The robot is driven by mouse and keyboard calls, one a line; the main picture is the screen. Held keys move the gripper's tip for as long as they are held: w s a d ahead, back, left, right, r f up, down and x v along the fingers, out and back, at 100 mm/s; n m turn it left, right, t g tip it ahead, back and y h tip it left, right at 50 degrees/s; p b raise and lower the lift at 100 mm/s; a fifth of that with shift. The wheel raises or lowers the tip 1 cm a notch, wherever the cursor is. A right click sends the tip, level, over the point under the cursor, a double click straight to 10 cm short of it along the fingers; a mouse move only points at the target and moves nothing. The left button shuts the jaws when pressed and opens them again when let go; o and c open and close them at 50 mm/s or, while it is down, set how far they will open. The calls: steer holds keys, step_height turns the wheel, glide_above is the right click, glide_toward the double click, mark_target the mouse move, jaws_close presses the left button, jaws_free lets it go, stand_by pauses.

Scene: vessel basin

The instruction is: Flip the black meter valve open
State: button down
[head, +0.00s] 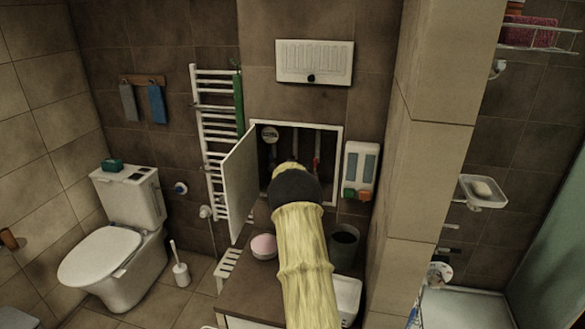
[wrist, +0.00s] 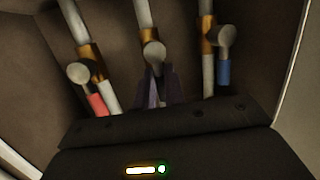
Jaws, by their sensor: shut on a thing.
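In the wrist view, three pipes with brass valves run through an open wall cabinet. The middle one, the black meter valve (wrist: 153,54), has a round metal knob; its lever is hidden between my fingers. My gripper (wrist: 155,88) is shut on that lever, just below the knob. The left valve (wrist: 79,74) has a red lever pointing down, and the right valve (wrist: 223,38) a blue lever pointing down. In the head view, my sleeved arm reaches into the cabinet (head: 341,160) and hides my fingers and the middle valve.
The white cabinet door (head: 241,180) stands open at the left of the opening. A dispenser (head: 360,170) hangs right of the cabinet. A pink-topped bowl (head: 263,246) and dark bin (head: 344,243) stand below.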

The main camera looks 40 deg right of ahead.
steer(key=c, duration=1.5)
jaws_free()
steer(key=b+v, duration=0.5)
steer(key=v, duration=1.2)
steer(key=shift+s+a+b, duration=0.1)
steer(key=shift+s+b, duration=0.05)
steer(key=shift+b, duration=0.2)
steer(key=shift+a, duration=0.1)
